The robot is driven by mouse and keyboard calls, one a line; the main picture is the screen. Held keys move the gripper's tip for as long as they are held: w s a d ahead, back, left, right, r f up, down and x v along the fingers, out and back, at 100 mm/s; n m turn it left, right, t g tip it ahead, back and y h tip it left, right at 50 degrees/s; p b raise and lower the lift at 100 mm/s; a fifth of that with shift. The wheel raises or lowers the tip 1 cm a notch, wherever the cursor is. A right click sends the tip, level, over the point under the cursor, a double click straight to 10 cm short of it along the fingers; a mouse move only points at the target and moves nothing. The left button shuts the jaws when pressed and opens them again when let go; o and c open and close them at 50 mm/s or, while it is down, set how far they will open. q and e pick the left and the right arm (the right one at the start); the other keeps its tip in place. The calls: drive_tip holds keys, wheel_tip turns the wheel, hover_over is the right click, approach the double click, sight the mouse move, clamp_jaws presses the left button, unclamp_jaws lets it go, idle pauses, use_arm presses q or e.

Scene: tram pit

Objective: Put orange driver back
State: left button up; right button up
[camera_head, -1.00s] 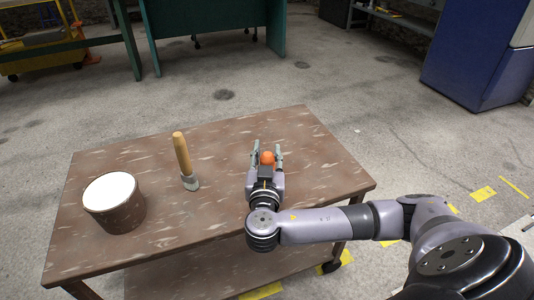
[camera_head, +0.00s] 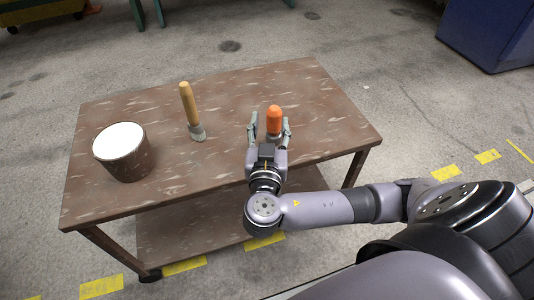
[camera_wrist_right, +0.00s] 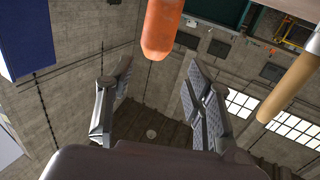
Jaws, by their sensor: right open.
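The orange driver (camera_head: 274,119) stands upright on the brown table, its rounded orange handle pointing up. Its lower end is partly hidden by my right gripper. My right gripper (camera_head: 270,126) is open, with one finger to each side of the driver in the head view. In the right wrist view the orange handle (camera_wrist_right: 160,28) shows at the top, beyond the open fingers (camera_wrist_right: 158,80). The gap between the fingers looks empty there, and I see no contact with the handle. My left gripper is not in view.
A tool with a wooden handle (camera_head: 188,104) stands upright left of the driver. A brown pot with a white top (camera_head: 122,146) stands at the table's left. The table (camera_head: 232,95) has free room at the back and right. A blue cabinet (camera_head: 490,35) stands behind at right.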

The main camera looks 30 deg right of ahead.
drive_tip(key=v, duration=0.9)
drive_tip(key=s+a+f+n+g+y, duration=0.1)
drive_tip(key=s+f+n+g+y, duration=0.3)
drive_tip(key=f, duration=0.5)
drive_tip(key=s+f+n+g+y, duration=0.5)
drive_tip(key=s+f+g+y, duration=0.1)
drive_tip(key=s+f, duration=0.3)
drive_tip(key=shift+a+f+g+y+p, duration=0.2)
drive_tip(key=shift+a+g+y+p, duration=0.1)
drive_tip(key=shift+a+g+y, duration=0.15)
